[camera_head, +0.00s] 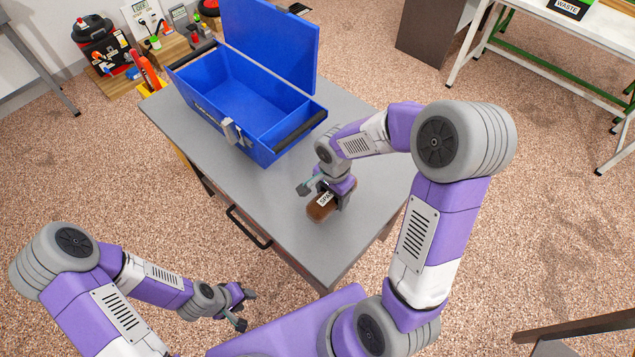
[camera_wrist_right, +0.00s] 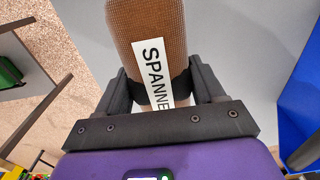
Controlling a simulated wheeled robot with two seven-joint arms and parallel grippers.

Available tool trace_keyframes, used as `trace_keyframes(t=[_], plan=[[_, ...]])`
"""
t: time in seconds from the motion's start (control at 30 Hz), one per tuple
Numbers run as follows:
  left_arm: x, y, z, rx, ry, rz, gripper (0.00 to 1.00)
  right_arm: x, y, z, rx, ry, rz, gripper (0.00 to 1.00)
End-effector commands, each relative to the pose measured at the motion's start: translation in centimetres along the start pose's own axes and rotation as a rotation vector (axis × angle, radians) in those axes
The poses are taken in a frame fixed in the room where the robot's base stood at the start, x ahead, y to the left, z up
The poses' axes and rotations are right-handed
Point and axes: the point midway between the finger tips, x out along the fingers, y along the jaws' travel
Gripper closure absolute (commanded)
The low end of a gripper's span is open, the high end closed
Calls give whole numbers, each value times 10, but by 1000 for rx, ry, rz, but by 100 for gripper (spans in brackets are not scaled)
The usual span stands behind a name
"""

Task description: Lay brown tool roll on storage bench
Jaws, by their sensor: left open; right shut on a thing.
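The brown tool roll (camera_head: 321,209) has a white label reading "SPANNE..." and is over the near right part of the grey bench (camera_head: 245,190). Whether it touches the top is hard to tell. My right gripper (camera_head: 335,196) is shut on the roll from above. In the right wrist view the roll (camera_wrist_right: 150,25) lies between the two black fingers of the right gripper (camera_wrist_right: 165,90), with a dark band around it. My left gripper (camera_head: 243,309) is open and empty, in front of the bench and off its top.
An open blue toolbox (camera_head: 235,85) with its lid raised stands on the back of the bench. A dark handle (camera_head: 248,228) sticks out from the bench's front. Bare grey top lies between the toolbox and the roll. A white table (camera_head: 575,60) stands at the far right.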

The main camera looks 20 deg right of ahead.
Motion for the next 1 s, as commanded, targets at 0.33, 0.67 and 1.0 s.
trace_keyframes(t=[0.33, 0.67, 1.0], plan=[[13, -5, 0, 0, 0, 0, 57, 38, 0, 0, -2, -1, 1, 74], [18, -7, -1, 0, 0, 0, 57, 57, -1, 0, -1, 1, -3, 74], [21, -8, -1, 0, 0, 0, 57, 60, 0, 0, -2, 0, -1, 13]])
